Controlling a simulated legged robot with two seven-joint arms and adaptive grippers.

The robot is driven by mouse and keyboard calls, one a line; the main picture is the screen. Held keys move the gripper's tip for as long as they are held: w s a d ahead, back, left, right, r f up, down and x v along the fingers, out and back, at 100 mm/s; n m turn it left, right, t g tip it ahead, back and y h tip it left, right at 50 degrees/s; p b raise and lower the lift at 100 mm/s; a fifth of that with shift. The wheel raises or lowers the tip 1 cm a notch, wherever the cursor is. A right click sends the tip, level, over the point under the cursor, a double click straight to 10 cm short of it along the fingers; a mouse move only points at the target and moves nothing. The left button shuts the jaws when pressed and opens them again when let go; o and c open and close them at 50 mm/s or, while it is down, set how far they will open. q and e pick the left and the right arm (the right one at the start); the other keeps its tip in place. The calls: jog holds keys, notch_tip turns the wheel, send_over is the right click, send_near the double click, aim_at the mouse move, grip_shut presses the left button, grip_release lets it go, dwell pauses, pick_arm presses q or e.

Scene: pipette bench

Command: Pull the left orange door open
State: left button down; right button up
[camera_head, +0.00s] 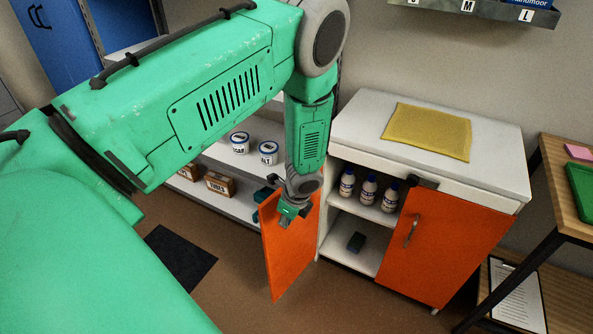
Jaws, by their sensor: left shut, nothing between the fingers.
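The left orange door (290,252) of the white cabinet (430,172) stands swung open toward me, and the shelves behind it show. My left gripper (286,220) is at the upper part of this door, overlapping its face in the picture. It is shut with nothing between its fingers; I cannot tell whether it touches the door. The left door's handle is not visible. The right orange door (440,250) is closed, with a metal handle (412,230) near its left edge. My right gripper is not in view.
A yellow cloth (427,132) lies on top. A shelf with tubs (240,142) and cartons (221,184) is at left. A wooden table (560,190) stands at right. A black mat (180,258) lies on the floor.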

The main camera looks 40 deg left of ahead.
aim_at(273, 216)
pick_arm(q)
jog(key=shift+m, duration=0.4)
jog(key=a, duration=0.3)
jog(key=a+f, duration=0.1)
jog(key=a, duration=0.1)
jog(key=shift+s, duration=0.4)
jog(key=shift+f, duration=0.1)
jog(key=shift+d, duration=0.25)
jog(key=d+r+p, duration=0.2)
jog(key=d+r, duration=0.6)
jog(key=r, duration=0.2)
jog(key=s+d+f+n+h, duration=0.1)
jog(key=s+d+f+n, duration=0.1)
jog(key=s+n, duration=0.3)
jog(key=s+d+f+n+h+b, duration=0.1)
jog(key=s+d+f+n, duration=0.1)
jog(key=s+d+n, duration=0.3)
jog(key=s+d+f+n+t+h, duration=0.1)
jog(key=s+d+f+n, duration=0.2)
jog(key=s, duration=0.9)
jog(key=n, duration=0.3)
jog(key=shift+d+b, duration=0.2)
jog(key=shift+b, duration=0.2)
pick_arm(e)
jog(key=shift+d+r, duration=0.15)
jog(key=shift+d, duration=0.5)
